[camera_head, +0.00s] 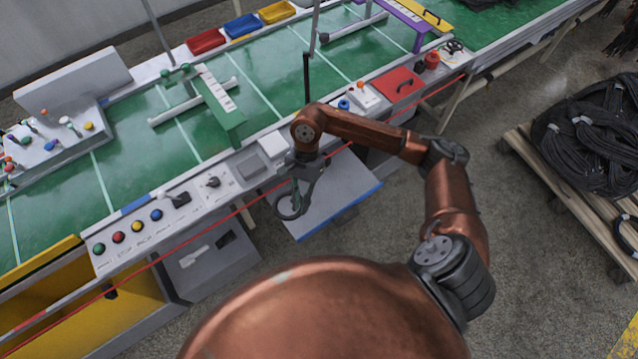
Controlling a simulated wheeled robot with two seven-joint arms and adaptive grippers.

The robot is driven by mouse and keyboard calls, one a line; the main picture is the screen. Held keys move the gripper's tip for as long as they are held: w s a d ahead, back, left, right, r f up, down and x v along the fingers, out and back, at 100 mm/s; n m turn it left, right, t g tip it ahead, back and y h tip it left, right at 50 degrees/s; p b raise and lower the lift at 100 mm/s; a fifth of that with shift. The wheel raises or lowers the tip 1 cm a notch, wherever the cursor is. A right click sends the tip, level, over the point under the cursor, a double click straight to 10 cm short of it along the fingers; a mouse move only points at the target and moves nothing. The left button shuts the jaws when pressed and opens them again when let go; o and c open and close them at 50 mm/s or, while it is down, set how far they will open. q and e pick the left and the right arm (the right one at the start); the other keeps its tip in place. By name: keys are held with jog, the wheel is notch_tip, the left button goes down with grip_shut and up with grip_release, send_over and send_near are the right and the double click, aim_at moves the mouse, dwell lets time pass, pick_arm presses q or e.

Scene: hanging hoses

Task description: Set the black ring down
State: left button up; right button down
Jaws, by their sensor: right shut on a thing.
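My right gripper (300,185) points down at the front edge of the green workbench. It is shut on a black ring (281,211), small and dark, which shows at its fingertips. The ring and the dark fingers overlap, so the exact grip is hard to make out. In the picture both lie over the left part of a grey shelf (342,186) with a blue front edge. I cannot tell how high the ring is above the shelf. My left gripper is not in view.
A green-topped bench (130,165) runs across, with a front panel of coloured buttons (137,226). A thin red line (150,264) runs along its front. Red, blue and yellow trays (206,41) stand behind. Coiled black hoses (590,140) lie on a pallet at right.

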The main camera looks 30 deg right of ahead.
notch_tip(320, 180, down, 5)
jog(key=w+a+m+t+y+b, duration=0.15)
jog(key=m+t, duration=0.25)
jog(key=m, duration=0.6)
jog(key=m+t+h+b, duration=0.3)
jog(key=m+b, duration=0.2)
jog(key=m, duration=0.6)
send_over(320, 200)
jog(key=s, duration=0.1)
notch_tip(320, 200, down, 12)
jog(key=shift+s+r, duration=0.1)
jog(key=shift+r, duration=0.05)
jog(key=shift+d+f, duration=0.2)
jog(key=shift+f, duration=0.05)
jog(key=f, duration=0.1)
jog(key=f+b, duration=0.1)
jog(key=f, duration=0.1)
jog(key=shift+d+f+b, duration=0.2)
jog(key=shift+f+b, duration=0.1)
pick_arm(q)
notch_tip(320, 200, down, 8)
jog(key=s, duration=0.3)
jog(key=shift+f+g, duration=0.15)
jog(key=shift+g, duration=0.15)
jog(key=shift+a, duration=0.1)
pick_arm(e)
jog(key=shift+r, duration=0.1)
jog(key=c, duration=2)
grip_release()
